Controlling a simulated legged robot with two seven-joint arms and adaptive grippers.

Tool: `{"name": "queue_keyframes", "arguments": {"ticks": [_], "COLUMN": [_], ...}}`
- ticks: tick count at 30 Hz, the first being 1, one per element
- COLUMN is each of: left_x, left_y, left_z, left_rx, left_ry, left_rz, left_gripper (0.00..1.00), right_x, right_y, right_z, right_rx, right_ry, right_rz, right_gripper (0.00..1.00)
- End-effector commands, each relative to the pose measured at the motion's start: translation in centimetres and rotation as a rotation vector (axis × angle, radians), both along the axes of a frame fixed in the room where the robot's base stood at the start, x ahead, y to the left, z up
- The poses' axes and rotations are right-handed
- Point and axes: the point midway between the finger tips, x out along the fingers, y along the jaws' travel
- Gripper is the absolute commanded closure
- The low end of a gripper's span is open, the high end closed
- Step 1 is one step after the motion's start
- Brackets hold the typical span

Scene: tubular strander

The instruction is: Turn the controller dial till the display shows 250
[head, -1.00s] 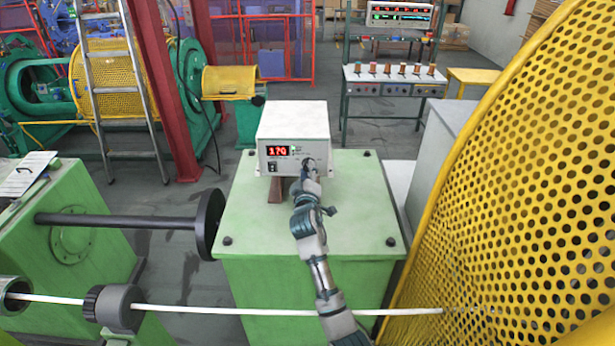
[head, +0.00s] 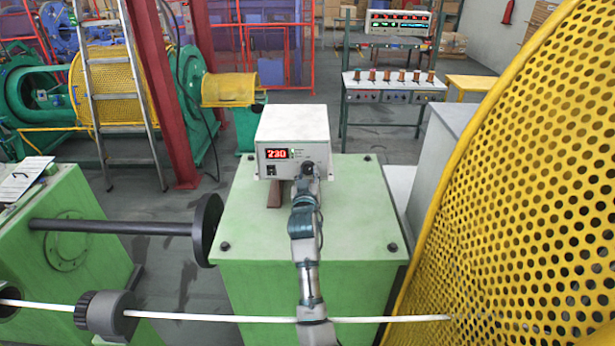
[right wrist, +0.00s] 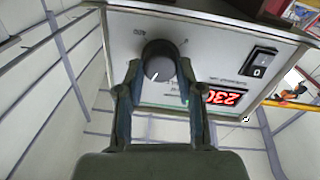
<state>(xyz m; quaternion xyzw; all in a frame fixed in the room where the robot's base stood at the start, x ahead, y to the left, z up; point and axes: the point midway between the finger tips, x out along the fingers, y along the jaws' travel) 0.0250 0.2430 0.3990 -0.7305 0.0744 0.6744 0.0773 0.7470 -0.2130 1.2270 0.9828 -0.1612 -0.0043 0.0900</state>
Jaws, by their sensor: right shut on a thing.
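The controller (head: 291,133) is a white box on the green cabinet, and its red display (head: 276,154) reads 230. The dial (right wrist: 159,62) is a dark round knob with a white pointer line, on the controller's front panel in the right wrist view. My right gripper (right wrist: 160,80) is shut on the dial, one finger on each side of it. In the head view my right gripper (head: 308,172) reaches the right part of the panel and hides most of the dial. In the right wrist view the display (right wrist: 226,97) appears upside down. My left gripper is not in view.
The green cabinet (head: 352,220) carries the controller. A yellow perforated guard (head: 530,180) stands close on the right. A black disc on a shaft (head: 205,229) is at the left.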

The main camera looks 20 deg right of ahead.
Motion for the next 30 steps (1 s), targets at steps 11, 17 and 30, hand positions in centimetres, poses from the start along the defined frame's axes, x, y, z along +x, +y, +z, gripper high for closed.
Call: {"name": "queue_keyframes", "arguments": {"ticks": [11,17,30], "left_x": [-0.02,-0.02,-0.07], "left_y": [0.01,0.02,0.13], "left_z": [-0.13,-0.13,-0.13], "left_rx": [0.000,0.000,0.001], "left_ry": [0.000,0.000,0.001], "left_rz": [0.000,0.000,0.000], "left_gripper": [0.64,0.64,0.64], "right_x": [0.07,0.08,-0.14], "right_y": [0.09,0.09,0.06], "right_z": [-0.51,-0.55,-0.15], "right_rx": [0.048,0.049,0.046], "right_ry": [-0.003,-0.002,-0.009], "right_rz": [0.002,0.002,0.001], "right_gripper": [0.98,0.98,0.38]}}
